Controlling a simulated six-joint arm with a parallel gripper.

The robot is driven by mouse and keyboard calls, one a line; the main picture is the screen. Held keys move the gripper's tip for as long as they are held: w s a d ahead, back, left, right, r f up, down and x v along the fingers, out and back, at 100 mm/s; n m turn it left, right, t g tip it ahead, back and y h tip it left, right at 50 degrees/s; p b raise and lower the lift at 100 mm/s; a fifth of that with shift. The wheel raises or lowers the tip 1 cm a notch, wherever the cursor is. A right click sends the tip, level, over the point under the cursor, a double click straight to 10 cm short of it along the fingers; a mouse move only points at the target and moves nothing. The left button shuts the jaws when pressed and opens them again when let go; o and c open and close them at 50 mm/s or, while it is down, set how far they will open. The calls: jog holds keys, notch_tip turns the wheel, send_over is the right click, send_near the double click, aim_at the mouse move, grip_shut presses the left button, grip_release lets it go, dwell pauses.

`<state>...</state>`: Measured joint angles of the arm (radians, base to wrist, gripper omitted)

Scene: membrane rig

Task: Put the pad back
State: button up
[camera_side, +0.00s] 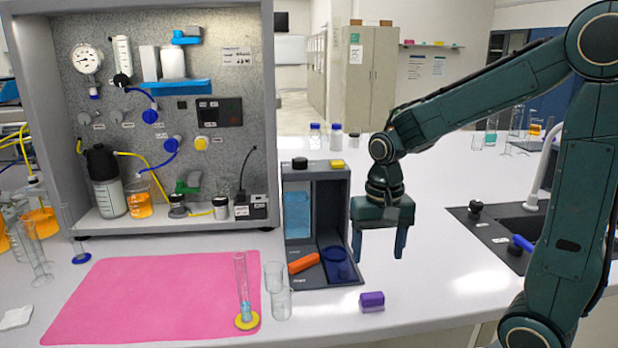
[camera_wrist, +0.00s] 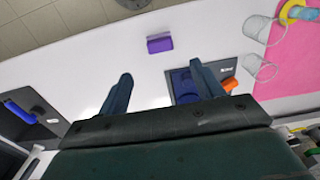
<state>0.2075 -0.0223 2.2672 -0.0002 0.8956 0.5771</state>
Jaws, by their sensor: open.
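A small purple block (camera_side: 372,300), the likeliest pad, lies on the white bench near its front edge, to the right of a dark grey caddy (camera_side: 318,180). It also shows in the wrist view (camera_wrist: 160,44), beyond and between my fingers. The caddy has a tall back part with a pale blue panel and a low front tray holding a blue round piece (camera_side: 336,262) and an orange piece (camera_side: 303,262). My gripper (camera_side: 378,255) is open and empty, pointing down to the right of the caddy, above the bench. The fingertips also show in the wrist view (camera_wrist: 160,72).
Two clear beakers (camera_side: 281,303) and a cylinder on a yellow base (camera_side: 246,321) stand left of the caddy. A pink mat (camera_side: 150,300) lies at left below the grey rig. A sink (camera_side: 500,235) is at right. Bench around the purple block is clear.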

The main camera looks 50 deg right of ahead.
dwell(0.3)
jog(key=s+a+r+n+t, duration=0.5)
jog(key=s+r+n, duration=0.4)
jog(key=s, duration=0.1)
jog(key=shift+a+t, duration=0.3)
jog(key=shift+a, duration=0.1)
dwell(1.3)
